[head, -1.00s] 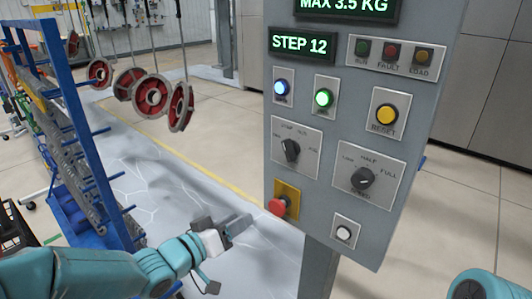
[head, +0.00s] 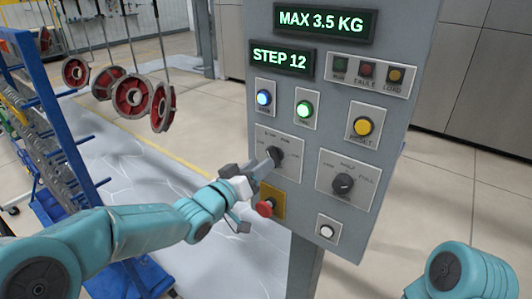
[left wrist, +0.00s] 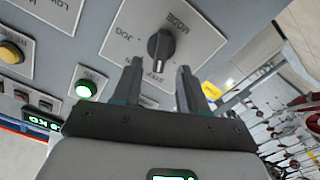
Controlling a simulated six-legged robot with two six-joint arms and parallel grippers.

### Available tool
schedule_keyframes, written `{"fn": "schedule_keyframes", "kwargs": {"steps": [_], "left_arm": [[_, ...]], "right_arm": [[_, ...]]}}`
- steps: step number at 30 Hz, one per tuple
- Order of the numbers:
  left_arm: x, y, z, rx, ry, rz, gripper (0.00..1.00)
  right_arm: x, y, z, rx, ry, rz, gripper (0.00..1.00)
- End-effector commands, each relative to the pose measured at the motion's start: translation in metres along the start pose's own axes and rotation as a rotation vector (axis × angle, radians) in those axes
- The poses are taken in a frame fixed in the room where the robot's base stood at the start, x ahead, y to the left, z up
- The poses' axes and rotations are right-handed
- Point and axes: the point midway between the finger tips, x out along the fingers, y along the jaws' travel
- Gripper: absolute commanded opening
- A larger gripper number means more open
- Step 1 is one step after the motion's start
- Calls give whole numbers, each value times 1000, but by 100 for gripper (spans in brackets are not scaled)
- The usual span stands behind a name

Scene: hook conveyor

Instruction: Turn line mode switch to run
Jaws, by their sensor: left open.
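The line mode switch is a dark rotary knob (head: 274,154) on a light plate (head: 291,140) on the grey control panel. In the left wrist view the knob (left wrist: 160,46) stands beside the printed words MODE and JOG; I cannot tell for sure which position it points to. My left gripper (head: 268,162) is at the knob from the lower left. Its two fingers (left wrist: 160,80) are apart, with the knob lined up in the gap at their tips. I cannot tell whether they touch it. My right gripper is out of view; only part of my right arm shows.
A red stop button (head: 265,208) sits just below my left gripper. A second rotary knob (head: 343,183) is to the right, and a white button (head: 326,231) is lower. Lit blue (head: 264,98) and green (head: 304,108) buttons are above. Red wheels (head: 130,92) hang at left.

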Motion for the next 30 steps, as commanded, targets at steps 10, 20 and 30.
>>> {"fn": "schedule_keyframes", "kwargs": {"steps": [10, 20, 30], "left_arm": [[38, -2, -1, -2, 0, -1, 43], [38, -2, 0, -1, 0, -1, 20], [38, -2, 0, 11, 1, 0, 0]], "right_arm": [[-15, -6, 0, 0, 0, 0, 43], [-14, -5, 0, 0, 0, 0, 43], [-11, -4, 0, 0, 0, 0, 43]]}}
